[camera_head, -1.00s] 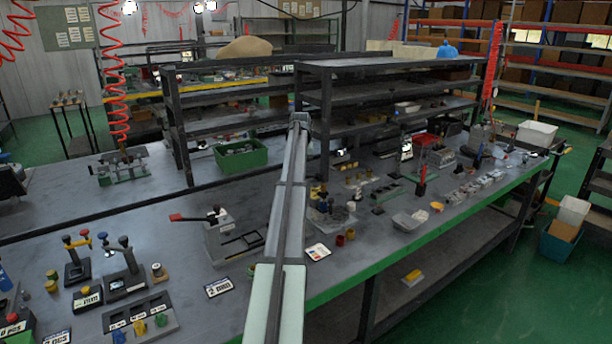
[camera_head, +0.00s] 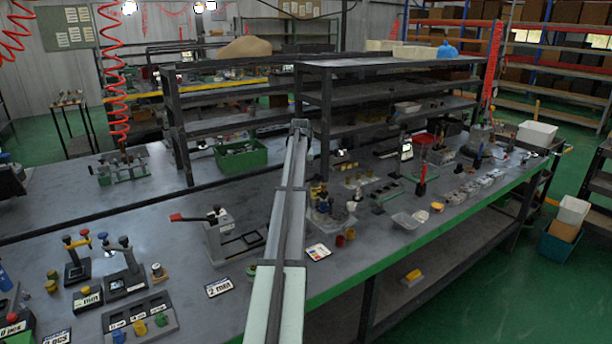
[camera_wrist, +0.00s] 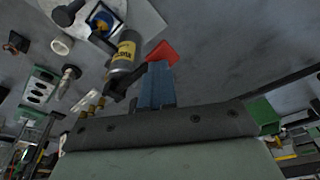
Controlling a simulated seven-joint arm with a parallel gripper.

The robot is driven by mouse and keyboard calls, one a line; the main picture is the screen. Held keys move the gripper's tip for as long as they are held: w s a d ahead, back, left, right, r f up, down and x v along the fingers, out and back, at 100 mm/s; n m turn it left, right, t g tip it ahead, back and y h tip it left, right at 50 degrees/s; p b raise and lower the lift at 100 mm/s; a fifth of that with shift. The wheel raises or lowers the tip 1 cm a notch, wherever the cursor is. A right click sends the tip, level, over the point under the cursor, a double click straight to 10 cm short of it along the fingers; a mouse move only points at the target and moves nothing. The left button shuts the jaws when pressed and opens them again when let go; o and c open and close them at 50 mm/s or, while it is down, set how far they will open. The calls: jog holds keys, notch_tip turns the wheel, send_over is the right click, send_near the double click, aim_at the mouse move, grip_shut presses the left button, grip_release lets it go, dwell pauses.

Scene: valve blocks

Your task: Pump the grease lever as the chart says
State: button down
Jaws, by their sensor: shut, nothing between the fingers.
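In the wrist view my gripper (camera_wrist: 157,72) is shut and empty, its blue fingers together. The tips are at a red lever end (camera_wrist: 163,53) on a dark arm, close to or touching it; I cannot tell which. Beside it is a grey can with a yellow label (camera_wrist: 125,50), apparently the grease unit.
Left of my arm stands a grey fixture with a red handle (camera_head: 177,217). A green bin (camera_head: 241,154) is behind it. Shelving (camera_head: 385,95) rises behind. Bare bench lies at left centre.

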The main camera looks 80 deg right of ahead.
jog(key=shift+s+d+r, duration=0.1)
dwell(0.3)
jog(key=shift+r, duration=2.1)
jog(key=shift+r, duration=0.1)
notch_tip(320, 180, up, 6)
jog(key=shift+f, duration=3.1)
